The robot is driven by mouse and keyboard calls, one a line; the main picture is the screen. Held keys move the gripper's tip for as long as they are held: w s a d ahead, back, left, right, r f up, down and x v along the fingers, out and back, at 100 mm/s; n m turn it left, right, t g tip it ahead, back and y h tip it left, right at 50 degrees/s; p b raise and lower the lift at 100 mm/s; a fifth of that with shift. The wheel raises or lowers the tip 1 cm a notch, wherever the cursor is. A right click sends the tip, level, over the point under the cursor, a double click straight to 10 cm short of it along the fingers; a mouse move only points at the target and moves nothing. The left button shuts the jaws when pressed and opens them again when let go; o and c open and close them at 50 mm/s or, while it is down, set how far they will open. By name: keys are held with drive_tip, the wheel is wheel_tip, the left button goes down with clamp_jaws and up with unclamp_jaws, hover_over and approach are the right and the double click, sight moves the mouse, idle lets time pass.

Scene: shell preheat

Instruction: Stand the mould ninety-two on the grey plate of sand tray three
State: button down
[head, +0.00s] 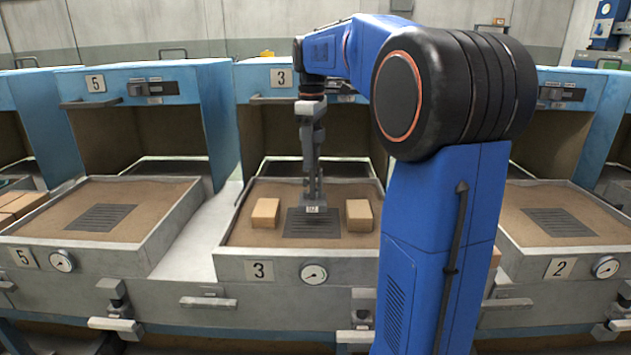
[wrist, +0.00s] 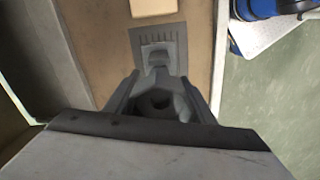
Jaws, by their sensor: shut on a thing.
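My gripper (head: 313,178) points straight down over sand tray three (head: 231,262) and is shut on a grey metal mould (head: 316,201). The mould is upright, with a small white label too small to read surely. In the wrist view the mould (wrist: 158,103), with a round dark opening, sits between the two fingers. The grey slotted plate (head: 313,229) lies on the sand directly below the mould, and it also shows in the wrist view (wrist: 140,38). The mould's lower end overlaps the plate in both views; I cannot tell whether it touches.
Two tan bricks lie on the sand, one left (head: 265,212) and one right (head: 359,215) of the plate. The open blue oven of bay three (head: 262,75) rises behind. Tray five (head: 150,255) and tray two (head: 530,258) stand either side, with bare plates.

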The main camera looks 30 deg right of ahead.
sight(312, 171)
drive_tip(key=shift+f, duration=2.75)
drive_tip(key=c, duration=0.8)
unclamp_jaws()
drive_tip(key=shift+f, duration=0.1)
wheel_tip(312, 171, up, 12)
drive_tip(key=shift+r, duration=0.15)
drive_tip(key=shift+s, duration=0.1)
